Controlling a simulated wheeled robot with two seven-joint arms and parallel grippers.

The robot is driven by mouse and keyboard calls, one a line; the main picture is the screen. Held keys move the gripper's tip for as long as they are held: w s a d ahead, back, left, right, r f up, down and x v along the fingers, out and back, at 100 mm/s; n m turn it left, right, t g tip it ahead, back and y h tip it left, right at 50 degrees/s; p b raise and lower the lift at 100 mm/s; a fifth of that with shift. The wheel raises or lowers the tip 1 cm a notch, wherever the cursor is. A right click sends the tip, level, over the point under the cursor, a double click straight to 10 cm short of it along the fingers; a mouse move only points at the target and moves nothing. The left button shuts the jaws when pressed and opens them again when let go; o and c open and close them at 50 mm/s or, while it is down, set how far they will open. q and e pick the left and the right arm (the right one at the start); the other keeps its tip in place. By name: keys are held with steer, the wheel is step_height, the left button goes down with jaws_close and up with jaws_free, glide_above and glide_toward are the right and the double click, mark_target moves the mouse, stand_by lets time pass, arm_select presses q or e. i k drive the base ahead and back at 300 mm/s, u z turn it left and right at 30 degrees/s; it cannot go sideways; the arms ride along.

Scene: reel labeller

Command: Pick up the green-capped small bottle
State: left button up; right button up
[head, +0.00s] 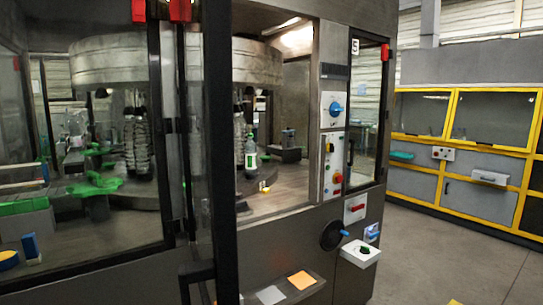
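A small bottle (251,158) stands upright inside the labelling machine, seen through the open doorway. It has a pale label with green on it. Its top looks greenish, but it is too small to be sure of the cap colour. It stands near the front of the machine's deck (275,199), beside the dark column parts. Neither of my grippers shows in the head view.
A dark-framed door (219,130) stands at the left of the opening. A control panel (333,165) is at its right. Below are a ledge with cards (301,280) and a white box (361,253) jutting out. Clear floor (440,250) lies to the right, before yellow-framed cabinets (465,195).

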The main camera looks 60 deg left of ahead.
mark_target(250, 154)
steer(key=i, duration=2.15)
steer(key=u, duration=3.1)
steer(key=i, duration=1.65)
